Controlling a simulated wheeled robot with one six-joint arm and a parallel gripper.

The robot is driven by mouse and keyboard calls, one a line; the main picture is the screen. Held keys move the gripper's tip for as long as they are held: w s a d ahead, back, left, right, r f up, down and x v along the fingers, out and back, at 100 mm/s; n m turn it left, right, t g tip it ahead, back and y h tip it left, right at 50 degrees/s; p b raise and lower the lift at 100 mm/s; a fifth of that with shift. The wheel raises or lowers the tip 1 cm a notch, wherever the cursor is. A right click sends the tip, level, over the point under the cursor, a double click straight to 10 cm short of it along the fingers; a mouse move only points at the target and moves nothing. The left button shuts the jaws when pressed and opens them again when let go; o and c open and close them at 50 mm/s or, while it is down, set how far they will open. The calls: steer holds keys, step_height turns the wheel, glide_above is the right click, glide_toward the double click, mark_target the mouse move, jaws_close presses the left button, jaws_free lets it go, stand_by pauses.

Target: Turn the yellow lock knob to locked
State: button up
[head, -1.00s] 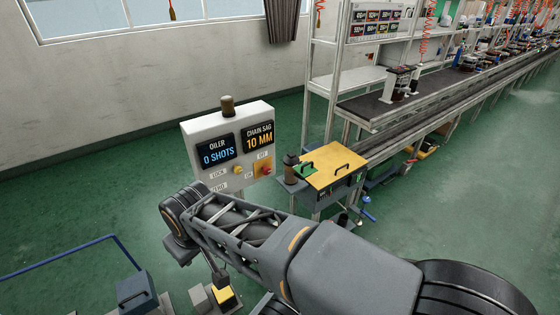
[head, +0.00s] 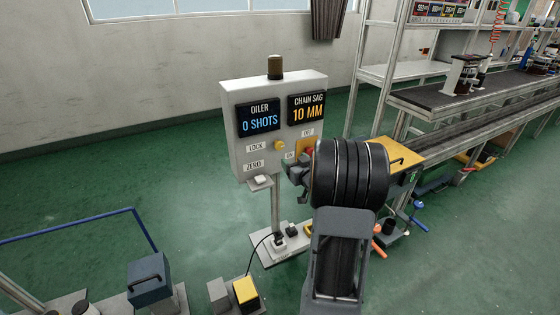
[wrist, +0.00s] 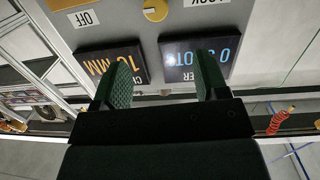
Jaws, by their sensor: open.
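The yellow lock knob (head: 280,145) is on the front of the white control box (head: 232,140), right of the LOCK label (head: 257,147). In the wrist view, which is upside down, the knob (wrist: 155,10) is at the top edge, partly cut off; its exact turn angle is hard to tell. My gripper (wrist: 162,70) is open and empty, its two dark green fingers pointing at the box, over the displays and apart from the knob. In the head view my wrist covers the box's lower right, and the fingertips are hardly visible.
Two displays read 0 SHOTS (head: 259,119) and 10 MM (head: 307,110). A red switch (head: 309,152) on a yellow plate sits right of the knob, partly hidden by my wrist. A ZERO button (head: 261,181) is below. A yellow-topped table (head: 400,152) stands at right.

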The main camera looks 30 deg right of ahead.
mark_target(280, 147)
steer(key=shift+t, duration=0.4)
steer(key=w+d, duration=0.1)
steer(key=w, duration=0.3)
steer(key=w+d+f+b, duration=0.1)
steer(key=w, duration=0.3)
steer(key=w+d+f+b, duration=0.1)
steer(key=w, duration=0.4)
steer(key=shift+c, duration=0.3)
steer(key=c, duration=0.8)
steer(key=shift+c, duration=0.2)
